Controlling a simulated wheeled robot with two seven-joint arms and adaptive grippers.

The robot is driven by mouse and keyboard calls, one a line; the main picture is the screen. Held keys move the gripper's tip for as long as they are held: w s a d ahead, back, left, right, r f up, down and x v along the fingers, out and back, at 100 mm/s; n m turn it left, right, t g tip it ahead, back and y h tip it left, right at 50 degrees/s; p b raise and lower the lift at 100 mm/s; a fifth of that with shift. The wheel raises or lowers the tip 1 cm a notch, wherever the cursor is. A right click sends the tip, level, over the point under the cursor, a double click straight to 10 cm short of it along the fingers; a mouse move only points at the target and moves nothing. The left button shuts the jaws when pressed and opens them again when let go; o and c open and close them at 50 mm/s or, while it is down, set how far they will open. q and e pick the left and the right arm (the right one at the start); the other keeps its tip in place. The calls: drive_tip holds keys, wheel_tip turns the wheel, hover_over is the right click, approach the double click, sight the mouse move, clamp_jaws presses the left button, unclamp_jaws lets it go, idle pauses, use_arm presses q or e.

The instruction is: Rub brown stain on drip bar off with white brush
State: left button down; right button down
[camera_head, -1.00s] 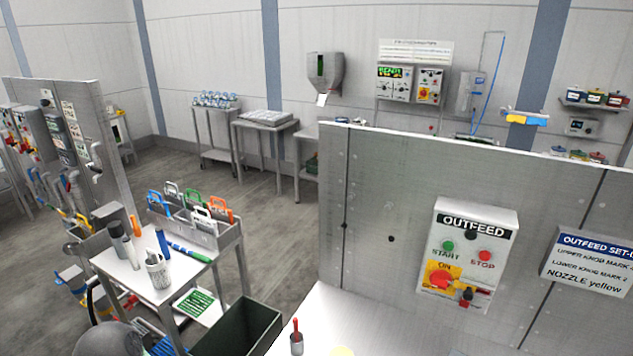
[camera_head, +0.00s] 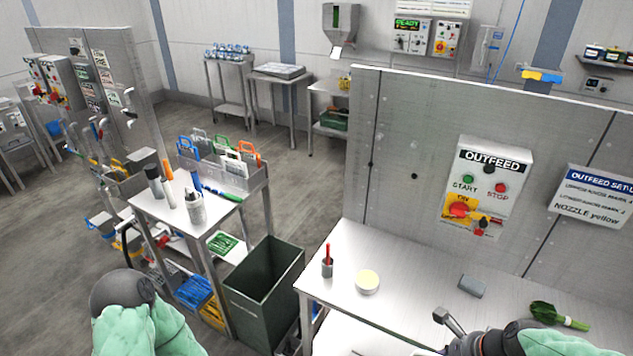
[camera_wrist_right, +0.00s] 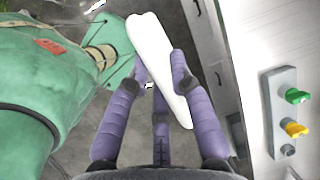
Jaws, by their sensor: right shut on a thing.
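In the right wrist view, my right gripper (camera_wrist_right: 161,80) has its purple-grey fingers shut on a long white thing that looks like the white brush (camera_wrist_right: 150,42). It runs slantwise between the fingers, over the floor. Its bristles cannot be made out. In the head view, part of my right arm shows at the lower right, but the fingers and the brush are not clear there. My left arm shows at the lower left; its gripper is not in view. I cannot make out the drip bar or its brown stain.
A dark green bin (camera_head: 265,290) stands beside a cart (camera_head: 150,205).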

drive_tip(key=shift+w+f+n, duration=0.25)
drive_tip(key=shift+w+n, duration=0.05)
drive_tip(key=shift+w, duration=0.1)
drive_tip(key=shift+w+a+f+n+g+y, duration=0.2)
drive_tip(key=shift+w+a+n+g+y, duration=0.2)
drive_tip(key=shift+n, duration=0.4)
drive_tip(key=w+a+f+n+g+b, duration=0.2)
drive_tip(key=w+a+f+n, duration=0.3)
drive_tip(key=n, duration=0.5)
drive_tip(key=w+a+f+n+g+h+b, duration=0.1)
drive_tip(key=w+a+f+n+g+b, duration=0.1)
drive_tip(key=w+a+f+n+g, duration=0.2)
wheel_tip(320, 180, down, 6)
drive_tip(key=w+n+g, duration=0.1)
drive_tip(key=w+n, duration=0.2)
drive_tip(key=n, duration=0.2)
drive_tip(key=shift+a+r+n+h, duration=0.25)
drive_tip(key=shift+a+n+h, duration=0.05)
drive_tip(key=shift+a+n, duration=0.1)
